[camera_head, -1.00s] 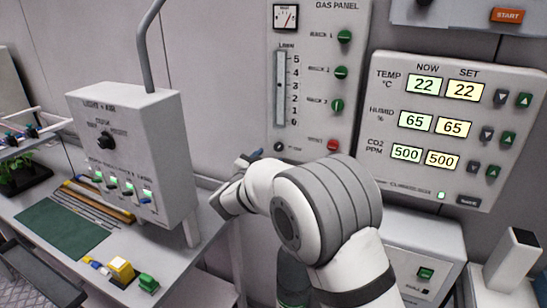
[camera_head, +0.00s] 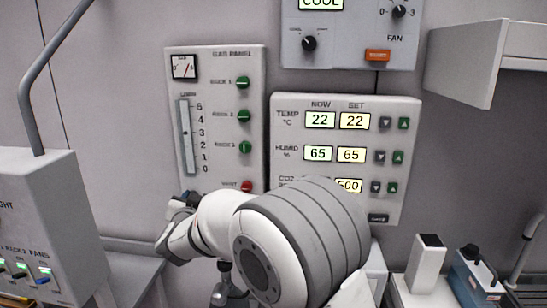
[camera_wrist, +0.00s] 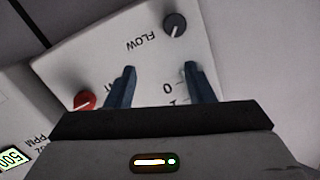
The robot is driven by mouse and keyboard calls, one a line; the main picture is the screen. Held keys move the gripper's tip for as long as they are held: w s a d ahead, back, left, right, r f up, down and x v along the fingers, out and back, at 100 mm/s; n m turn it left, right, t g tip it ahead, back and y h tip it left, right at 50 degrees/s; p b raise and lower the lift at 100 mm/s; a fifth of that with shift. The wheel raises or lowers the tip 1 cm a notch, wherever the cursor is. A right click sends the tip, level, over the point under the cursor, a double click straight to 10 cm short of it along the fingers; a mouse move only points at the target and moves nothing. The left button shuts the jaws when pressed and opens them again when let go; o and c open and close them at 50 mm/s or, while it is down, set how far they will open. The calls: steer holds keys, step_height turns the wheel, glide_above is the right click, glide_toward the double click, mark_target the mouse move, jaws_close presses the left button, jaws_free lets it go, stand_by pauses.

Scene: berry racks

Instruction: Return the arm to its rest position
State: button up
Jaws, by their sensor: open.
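My arm rises from the bottom of the head view, its white and grey links covering part of the climate panel. The fingers point at the lower part of the gas panel, near the dark FLOW knob (camera_wrist: 174,24) and the red knob (camera_wrist: 86,100). I see no contact with either knob.
The climate panel (camera_head: 287,110) reads 22, 65 and a partly hidden CO2 row. A cooling and fan panel (camera_head: 350,55) hangs above. A control box (camera_head: 40,190) stands at left. A white block (camera_head: 426,262) and a blue device (camera_head: 474,285) stand at lower right. A shelf (camera_head: 462,62) juts out upper right.

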steer(key=s+d+n+g+y, duration=0.1)
steer(key=s+d+n+g, duration=0.3)
steer(key=d, duration=0.6)
steer(key=s+d+m+g+y, duration=0.1)
steer(key=s+d+g+y, duration=0.1)
steer(key=s+d, duration=0.5)
steer(key=s+d+f+g+h, duration=0.2)
steer(key=s+d+f+g, duration=0.1)
steer(key=s+d, duration=0.7)
steer(key=s+d+f+g+h, duration=0.2)
steer(key=s+d+f+g, duration=0.2)
steer(key=s+d, duration=0.7)
steer(key=shift+s+d+m+g+h, duration=0.15)
steer(key=shift+s+m+g+h, duration=0.2)
steer(key=shift+s, duration=0.3)
